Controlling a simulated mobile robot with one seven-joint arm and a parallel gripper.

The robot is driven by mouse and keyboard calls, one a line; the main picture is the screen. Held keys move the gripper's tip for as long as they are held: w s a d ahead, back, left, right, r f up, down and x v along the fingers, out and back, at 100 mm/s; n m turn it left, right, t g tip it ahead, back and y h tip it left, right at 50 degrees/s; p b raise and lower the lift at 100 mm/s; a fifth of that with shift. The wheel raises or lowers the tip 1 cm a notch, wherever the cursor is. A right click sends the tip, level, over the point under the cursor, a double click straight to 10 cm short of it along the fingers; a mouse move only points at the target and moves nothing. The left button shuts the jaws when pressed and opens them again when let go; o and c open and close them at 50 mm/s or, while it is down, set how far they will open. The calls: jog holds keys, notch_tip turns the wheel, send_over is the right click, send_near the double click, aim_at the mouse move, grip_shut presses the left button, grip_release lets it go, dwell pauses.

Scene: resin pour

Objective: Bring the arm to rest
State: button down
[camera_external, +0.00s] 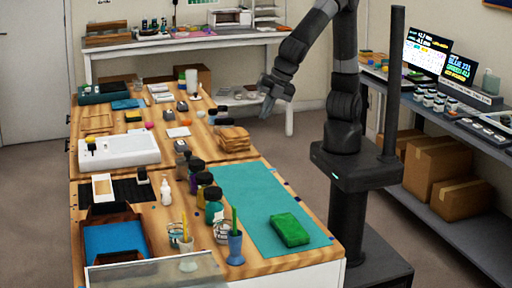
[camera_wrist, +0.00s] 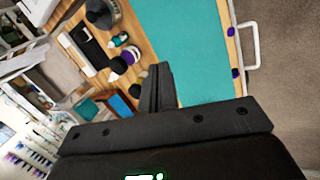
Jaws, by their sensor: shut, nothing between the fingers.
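My gripper (camera_external: 267,107) is in the air over the back right part of the wooden workbench, pointing down, at the end of my bent arm. In the wrist view my gripper (camera_wrist: 158,70) has its two fingers together with nothing between them. The wooden workbench (camera_external: 262,262) stands to the left of my base. A teal mat (camera_external: 250,200) lies on its front right part and also shows in the wrist view (camera_wrist: 190,50). A green block (camera_external: 290,230) rests on the mat. My gripper touches nothing that I can see.
A stack of wooden pieces (camera_external: 233,138) sits on the bench below and left of my gripper. Several dark bottles (camera_external: 204,182) stand left of the mat. A shelf with screens (camera_external: 427,52) and cardboard boxes (camera_external: 435,160) is on the right. Floor shows between bench and shelf.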

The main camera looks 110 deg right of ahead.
jog(key=s+d+r+m, duration=0.1)
jog(key=s+d+m, duration=0.6)
jog(key=d, duration=0.4)
jog(key=s+d+r+m+t+y, duration=0.1)
jog(key=s+d+r+m, duration=0.1)
jog(key=s+d+m, duration=0.6)
jog(key=s+d, duration=0.1)
jog(key=d, duration=0.2)
jog(key=shift+d+m, duration=0.3)
jog(key=shift+d, duration=0.1)
